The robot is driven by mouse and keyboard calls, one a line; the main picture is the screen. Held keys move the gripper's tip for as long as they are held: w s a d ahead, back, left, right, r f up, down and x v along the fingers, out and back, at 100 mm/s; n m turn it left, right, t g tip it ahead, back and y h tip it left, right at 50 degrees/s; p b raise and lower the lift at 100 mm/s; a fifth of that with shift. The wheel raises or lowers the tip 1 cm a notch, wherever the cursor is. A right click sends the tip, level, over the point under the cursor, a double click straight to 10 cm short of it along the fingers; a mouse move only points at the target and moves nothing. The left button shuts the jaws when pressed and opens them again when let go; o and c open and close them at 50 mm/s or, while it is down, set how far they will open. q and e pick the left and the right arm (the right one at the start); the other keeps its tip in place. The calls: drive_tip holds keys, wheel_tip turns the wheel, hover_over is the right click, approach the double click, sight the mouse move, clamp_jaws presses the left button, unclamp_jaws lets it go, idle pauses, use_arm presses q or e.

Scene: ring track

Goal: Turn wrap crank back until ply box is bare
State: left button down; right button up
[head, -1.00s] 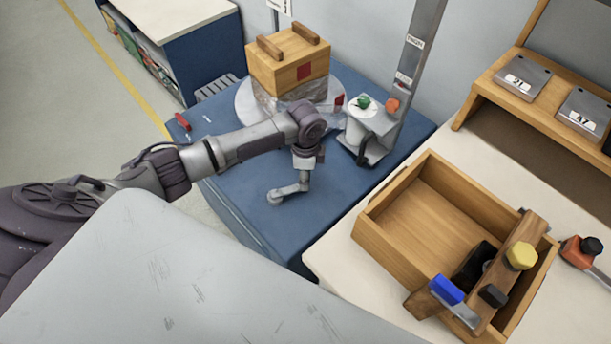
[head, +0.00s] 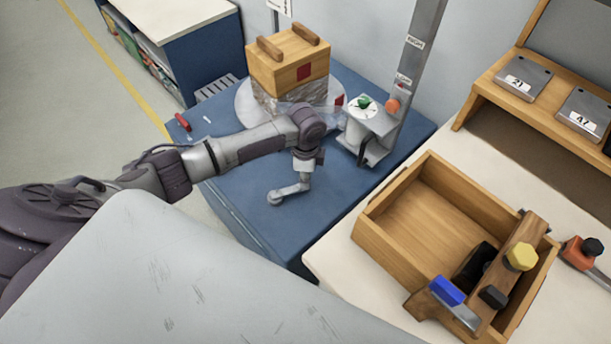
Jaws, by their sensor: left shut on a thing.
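The ply box (head: 288,62) stands on a pale round turntable (head: 246,103) on the blue bench. Its upper part is bare wood with a red square; shiny clear film (head: 290,100) wraps its lower part. The grey wrap crank (head: 285,193) lies low over the bench front, its pivot at the left end. My left gripper (head: 306,168) comes down from above and is shut on the crank's handle, which it mostly hides. My left forearm covers part of the turntable's near edge. My right gripper is not in view.
A grey mast (head: 421,55) with a film unit (head: 370,130), bearing green and orange knobs, stands right of the turntable. A wooden tray (head: 425,215) with clamps is on the white table at right. A small red item (head: 182,122) lies at the bench's left.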

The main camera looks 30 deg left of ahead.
use_arm(q)
drive_tip(key=shift+w+a+r+n+p, duration=0.1)
drive_tip(key=shift+w+a+n+p, duration=0.1)
drive_tip(key=shift+n+p, duration=0.2)
